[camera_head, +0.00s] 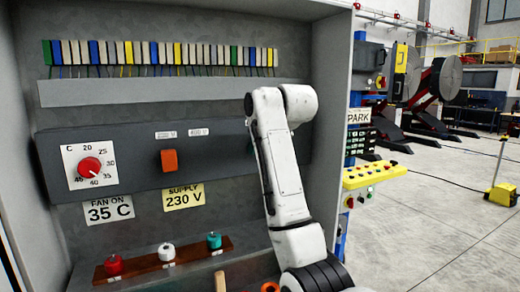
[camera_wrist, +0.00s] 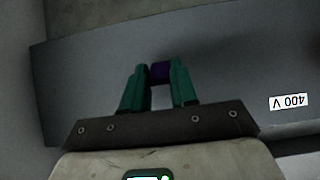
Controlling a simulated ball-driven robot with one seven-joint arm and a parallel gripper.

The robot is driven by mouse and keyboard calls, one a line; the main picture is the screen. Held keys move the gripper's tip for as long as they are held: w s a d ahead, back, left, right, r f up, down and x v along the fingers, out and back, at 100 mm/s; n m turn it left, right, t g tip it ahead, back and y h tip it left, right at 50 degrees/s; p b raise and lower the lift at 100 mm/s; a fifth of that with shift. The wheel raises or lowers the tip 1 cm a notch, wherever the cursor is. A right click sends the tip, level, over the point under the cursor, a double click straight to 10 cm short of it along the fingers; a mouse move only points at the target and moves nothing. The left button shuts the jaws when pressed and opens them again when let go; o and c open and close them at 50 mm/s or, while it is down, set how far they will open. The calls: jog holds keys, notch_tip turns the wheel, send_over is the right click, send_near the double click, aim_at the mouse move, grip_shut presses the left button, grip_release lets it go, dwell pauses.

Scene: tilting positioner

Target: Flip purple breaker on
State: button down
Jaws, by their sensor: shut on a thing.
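The purple breaker (camera_wrist: 160,70) shows in the wrist view as a small dark purple block on the grey panel (camera_wrist: 90,75). My gripper (camera_wrist: 158,78) has green fingers, and their tips are on either side of the purple block, shut on it. I cannot tell from this view which position the breaker is in. In the head view my white arm reaches to the right part of the panel and hides the purple breaker and my gripper.
An orange breaker (camera_head: 169,161) sits left of my arm above a 230 V label (camera_head: 183,196). A red dial (camera_head: 90,167) is farther left. A wooden strip (camera_head: 190,254) with red, white and teal knobs lies below. The cabinet's right wall (camera_head: 328,110) stands close beside my arm.

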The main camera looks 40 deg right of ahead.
jog(key=shift+r, duration=0.1)
dwell(0.3)
jog(key=c, duration=0.9)
grip_release()
jog(key=shift+w, duration=0.1)
jog(key=v, duration=1)
jog(key=shift+s+a+r, duration=0.1)
jog(key=shift+s+r, duration=0.05)
jog(key=shift+s, duration=0.15)
